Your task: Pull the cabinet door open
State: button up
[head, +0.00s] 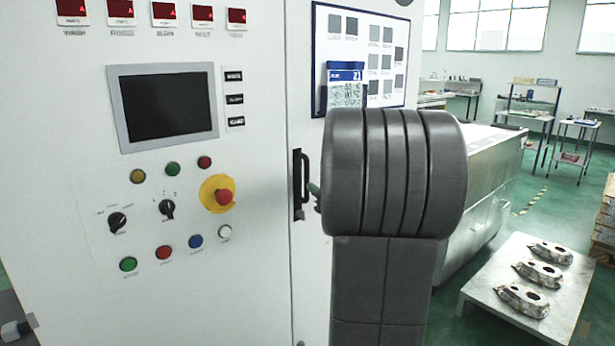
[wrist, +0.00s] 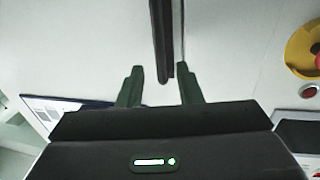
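The white cabinet door (head: 312,263) is on the right part of the cabinet front, apparently closed along its seam. Its black vertical handle (head: 300,180) shows just left of my arm in the head view. In the wrist view the handle (wrist: 163,40) comes down from the top edge, its end between my fingertips. My gripper (wrist: 159,72) is open, one finger on each side of the handle, with gaps showing on both sides. In the head view my grey arm hides most of the gripper; only a bit of a greenish finger shows beside the handle.
Left of the door is a control panel with a dark screen (head: 168,106), several buttons and a red emergency stop (head: 223,197). A framed board (head: 360,60) hangs on the door. At right, a low pallet (head: 500,300) carries castings (head: 539,272); green floor lies beyond.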

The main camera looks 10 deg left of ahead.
aim_at(308, 178)
jog(key=p+x, duration=0.1)
jog(key=x, duration=0.7)
jog(key=shift+w+a, duration=0.2)
jog(key=shift+w, duration=0.05)
grip_shut()
